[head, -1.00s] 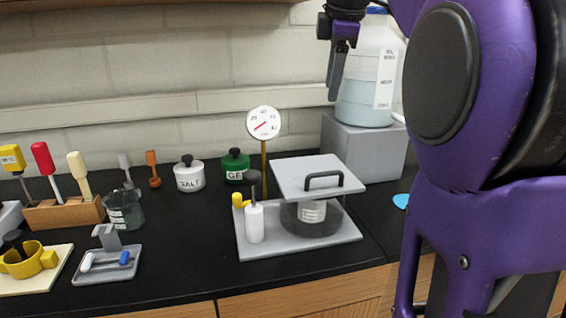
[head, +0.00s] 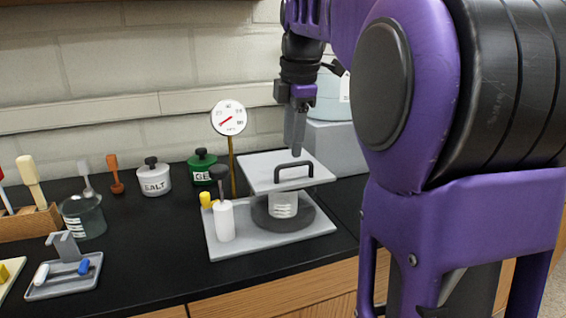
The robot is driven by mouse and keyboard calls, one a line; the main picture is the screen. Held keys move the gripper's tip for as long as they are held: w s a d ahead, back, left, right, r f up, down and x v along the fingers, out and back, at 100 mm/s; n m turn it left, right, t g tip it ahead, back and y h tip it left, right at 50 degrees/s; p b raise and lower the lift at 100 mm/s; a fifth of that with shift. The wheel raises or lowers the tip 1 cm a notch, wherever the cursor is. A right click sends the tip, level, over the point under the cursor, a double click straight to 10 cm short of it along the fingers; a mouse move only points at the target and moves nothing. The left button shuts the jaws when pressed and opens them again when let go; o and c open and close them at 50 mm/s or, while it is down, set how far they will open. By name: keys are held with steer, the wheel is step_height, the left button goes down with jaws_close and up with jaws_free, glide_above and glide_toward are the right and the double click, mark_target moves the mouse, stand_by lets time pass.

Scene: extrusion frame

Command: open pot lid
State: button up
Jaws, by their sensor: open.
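A square grey lid (head: 262,168) with a black bar handle (head: 306,176) sits on top of a dark round pot (head: 270,212) with a labelled pale part, on a grey base plate (head: 330,224). The lid looks flat and covers the pot's top. My gripper (head: 295,146) is open and empty, pointing down behind and just above the handle, seen from the side. One finger hides the other, and whether the tip touches the lid cannot be told.
A white SALT jar (head: 154,182) and a green jar (head: 201,171) stand behind. A dial gauge (head: 229,118) on a post, a white cylinder with a dark top (head: 225,222) and a yellow piece (head: 206,200) stand close to the lid's left.

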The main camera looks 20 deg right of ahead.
mark_target(290, 164)
steer(key=shift+w+f+b, duration=0.2)
steer(key=shift+w+f, duration=0.05)
steer(key=shift+f, duration=0.8)
steer(key=shift+w+f+b, duration=0.15)
steer(key=shift+w+f, duration=0.05)
steer(key=shift+f, duration=0.8)
jaws_close()
